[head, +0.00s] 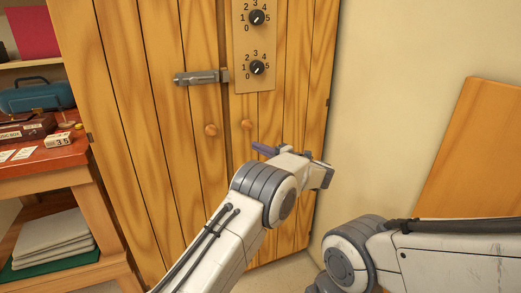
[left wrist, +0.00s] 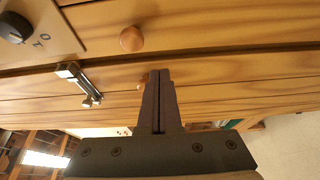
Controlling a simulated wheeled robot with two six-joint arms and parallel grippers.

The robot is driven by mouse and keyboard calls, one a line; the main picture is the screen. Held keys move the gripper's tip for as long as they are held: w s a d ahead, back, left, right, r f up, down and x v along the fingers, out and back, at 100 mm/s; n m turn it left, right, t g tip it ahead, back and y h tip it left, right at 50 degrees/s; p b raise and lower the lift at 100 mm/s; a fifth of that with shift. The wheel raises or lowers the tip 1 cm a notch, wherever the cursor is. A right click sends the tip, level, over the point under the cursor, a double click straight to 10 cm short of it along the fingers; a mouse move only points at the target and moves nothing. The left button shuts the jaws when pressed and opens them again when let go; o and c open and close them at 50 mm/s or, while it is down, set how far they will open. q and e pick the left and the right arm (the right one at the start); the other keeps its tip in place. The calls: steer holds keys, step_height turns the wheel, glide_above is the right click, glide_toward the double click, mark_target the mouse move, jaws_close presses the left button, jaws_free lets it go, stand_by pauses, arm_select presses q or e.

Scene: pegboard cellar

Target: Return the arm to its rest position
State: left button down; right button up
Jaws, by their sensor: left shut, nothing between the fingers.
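My left gripper (head: 266,149) is in front of the wooden cabinet, a little right of and below its round knobs. In the left wrist view its two dark fingers (left wrist: 160,76) lie together, shut, with nothing between them. That view shows the cabinet turned sideways, with a knob (left wrist: 131,39) beyond the fingertips. A second knob is partly hidden behind the fingers. My right arm enters at the lower right of the head view; its gripper is out of view.
The cabinet doors (head: 160,130) carry a metal bolt (head: 198,78) and a panel with two dials (head: 257,68). At left, a red-topped bench (head: 45,155) holds a box and cards; a blue case (head: 38,97) is behind. A wooden board (head: 480,150) leans at right.

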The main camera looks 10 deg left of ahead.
arm_select(q)
steer(key=w+r+m+t+h, duration=0.45)
steer(key=m+h, duration=0.25)
steer(key=m, duration=0.3)
steer(key=s+a+f+m+g+h, duration=0.2)
steer(key=s+f+m+g+h, duration=0.3)
steer(key=s, duration=0.9)
steer(key=s+a+f+m+g, duration=0.25)
steer(key=s+f+m, duration=0.45)
steer(key=s, duration=0.7)
steer(key=s+a+f+m+g+h, duration=0.25)
steer(key=s+f+m+g, duration=0.35)
steer(key=s, duration=0.8)
steer(key=s+d+r+m+g+h, duration=0.1)
steer(key=s+d+r+m, duration=0.25)
steer(key=s+d, duration=0.35)
steer(key=s+d+r+m+g, duration=0.1)
steer(key=s+d+r+m, duration=0.2)
steer(key=s+d+m, duration=0.3)
step_height(320, 180, up, 21)
steer(key=n+p, duration=0.1)
steer(key=p, duration=1.9)
steer(key=shift+d+p, duration=0.4)
steer(key=shift+d, duration=0.05)
arm_select(e)
step_height(320, 180, up, 21)
steer(key=shift+d+f, duration=0.15)
steer(key=shift+d, duration=0.15)
